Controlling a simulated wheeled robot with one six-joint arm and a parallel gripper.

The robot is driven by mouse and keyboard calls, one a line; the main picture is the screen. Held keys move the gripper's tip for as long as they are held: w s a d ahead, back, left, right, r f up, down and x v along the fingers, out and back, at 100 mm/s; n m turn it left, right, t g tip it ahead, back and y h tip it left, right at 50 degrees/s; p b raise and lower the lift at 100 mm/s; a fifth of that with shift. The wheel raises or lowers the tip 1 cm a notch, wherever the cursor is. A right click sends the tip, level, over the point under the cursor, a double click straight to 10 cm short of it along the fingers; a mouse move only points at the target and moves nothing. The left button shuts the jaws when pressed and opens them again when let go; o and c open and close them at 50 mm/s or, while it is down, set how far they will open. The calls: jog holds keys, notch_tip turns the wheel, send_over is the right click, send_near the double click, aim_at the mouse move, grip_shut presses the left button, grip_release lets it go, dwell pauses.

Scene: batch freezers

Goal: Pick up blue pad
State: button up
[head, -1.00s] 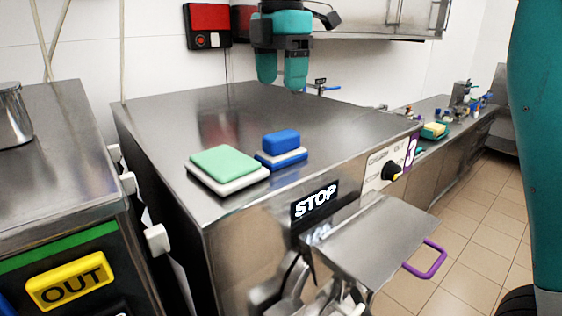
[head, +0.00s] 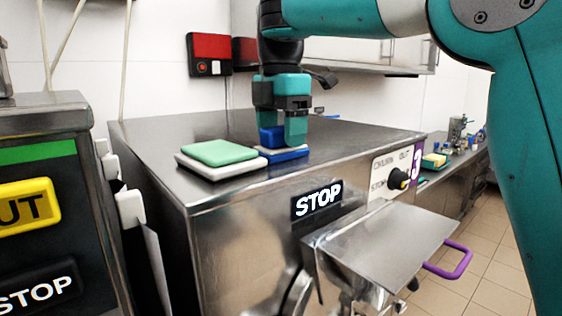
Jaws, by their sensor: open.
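The blue pad (head: 271,137) sits on a flat blue-and-white base (head: 287,155) on top of the steel freezer. My gripper (head: 281,128) is open and lowered at the pad from above. One finger stands in front of the pad's right part and hides it; the other shows above and behind its left part. The fingers appear to be on either side of the pad. I cannot tell whether they touch it.
A green pad (head: 219,152) on a white base (head: 222,168) lies just left of the blue one. The freezer top (head: 180,135) is otherwise clear. A steel shelf (head: 383,240) with a purple handle (head: 452,262) juts out in front. A red box (head: 209,54) hangs on the wall.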

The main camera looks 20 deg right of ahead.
jog(key=shift+f, duration=0.25)
jog(key=shift+c, duration=0.5)
jog(key=c, duration=0.9)
jog(key=shift+c, duration=0.2)
notch_tip(320, 180, up, 16)
jog(key=p, duration=1.5)
notch_tip(320, 180, up, 4)
send_over(281, 126)
jog(key=shift+s+a, duration=0.1)
jog(key=shift+s, duration=0.1)
